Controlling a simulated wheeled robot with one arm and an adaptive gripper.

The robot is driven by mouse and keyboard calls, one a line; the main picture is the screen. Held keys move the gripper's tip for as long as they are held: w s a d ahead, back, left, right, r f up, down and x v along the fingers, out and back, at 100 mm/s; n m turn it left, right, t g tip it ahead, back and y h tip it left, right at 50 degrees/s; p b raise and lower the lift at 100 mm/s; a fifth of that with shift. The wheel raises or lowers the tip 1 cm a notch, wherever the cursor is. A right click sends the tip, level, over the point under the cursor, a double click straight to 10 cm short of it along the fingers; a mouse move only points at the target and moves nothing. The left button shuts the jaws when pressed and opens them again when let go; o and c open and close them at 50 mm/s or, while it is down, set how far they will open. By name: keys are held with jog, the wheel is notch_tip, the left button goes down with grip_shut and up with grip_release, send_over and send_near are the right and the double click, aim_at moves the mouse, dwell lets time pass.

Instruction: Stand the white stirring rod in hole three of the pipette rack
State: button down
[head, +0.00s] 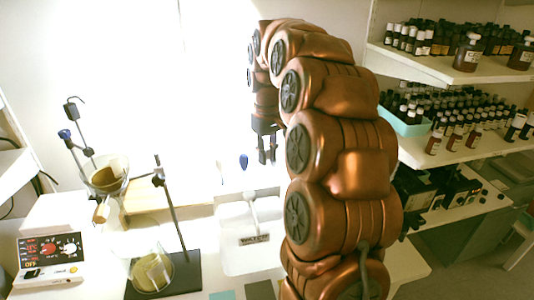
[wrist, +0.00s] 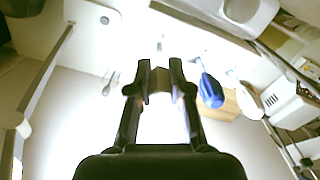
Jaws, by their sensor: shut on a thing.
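My gripper (head: 267,156) points down from my copper arm over the bright back part of the bench.
A white basin-like thing (head: 238,262) with a label is below the gripper. A metal stand (head: 181,222), glass flask (head: 151,272), funnel (head: 108,176) and white device (head: 50,253) with dials are at the left. Shelves (head: 450,70) of brown bottles are at the right.

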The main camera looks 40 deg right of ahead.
jog(key=c, duration=1)
grip_release()
jog(key=shift+r, duration=0.1)
jog(key=shift+r+p, duration=0.85)
jog(key=shift+r, duration=1.6)
jog(key=shift+r+p, duration=1)
jog(key=shift+r, duration=1.5)
jog(key=shift+a, duration=0.1)
